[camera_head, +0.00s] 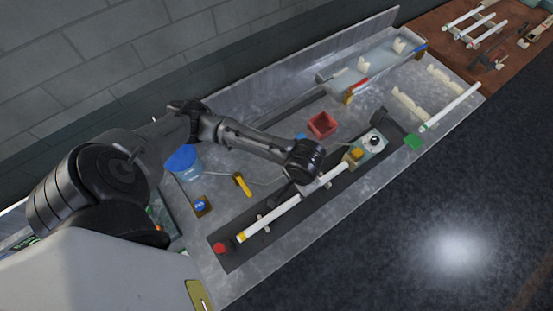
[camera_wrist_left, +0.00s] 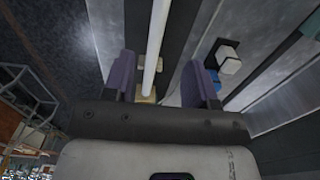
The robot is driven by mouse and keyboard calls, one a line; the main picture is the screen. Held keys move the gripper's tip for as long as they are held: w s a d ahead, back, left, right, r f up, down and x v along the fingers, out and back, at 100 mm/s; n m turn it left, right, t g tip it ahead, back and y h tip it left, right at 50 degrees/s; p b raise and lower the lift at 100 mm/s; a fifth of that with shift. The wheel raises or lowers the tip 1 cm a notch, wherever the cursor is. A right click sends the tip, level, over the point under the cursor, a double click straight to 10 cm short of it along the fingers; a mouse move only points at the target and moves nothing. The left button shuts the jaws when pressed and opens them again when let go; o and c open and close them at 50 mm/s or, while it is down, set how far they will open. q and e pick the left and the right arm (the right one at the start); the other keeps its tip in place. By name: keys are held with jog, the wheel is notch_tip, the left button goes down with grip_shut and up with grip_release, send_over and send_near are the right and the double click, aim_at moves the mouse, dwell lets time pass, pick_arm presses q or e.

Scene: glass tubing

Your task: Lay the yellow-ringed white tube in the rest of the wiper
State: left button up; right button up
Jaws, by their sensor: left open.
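A long white tube (camera_head: 283,212) with a yellow ring at its near left end lies along the dark strip (camera_head: 232,262) on the bench. Small pale supports (camera_head: 262,223) show beside it. Its far right end is close to a yellow block (camera_head: 356,154) by a pale green device with a black knob (camera_head: 373,141). My left gripper (camera_head: 303,187) is over the tube's right half. In the left wrist view the open fingers (camera_wrist_left: 161,78) stand either side of the tube (camera_wrist_left: 156,40), with gaps visible. Whether the tube rests fully in the supports is unclear. My right gripper is not in view.
A red button (camera_head: 221,249) sits at the strip's left end. A blue bucket (camera_head: 183,163), a yellow-handled tool (camera_head: 242,184) and a red bin (camera_head: 322,125) stand behind. A green-ended white tube (camera_head: 452,106) lies at right. The bench's front edge borders dark floor.

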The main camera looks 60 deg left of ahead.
pick_arm(q)
jog(key=s+d+f+m+t+h, duration=0.2)
jog(key=s+d+m+t+h, duration=0.1)
jog(key=s+d, duration=0.35)
jog(key=s+a+y, duration=0.1)
jog(key=s+a, duration=0.1)
jog(key=s+a+f+y, duration=0.1)
jog(key=s+a, duration=0.3)
jog(key=s, duration=0.1)
jog(key=shift+s+f+t+y, duration=0.1)
jog(key=shift+f+t+y, duration=0.2)
jog(key=shift+y, duration=0.1)
jog(key=shift+r, duration=0.1)
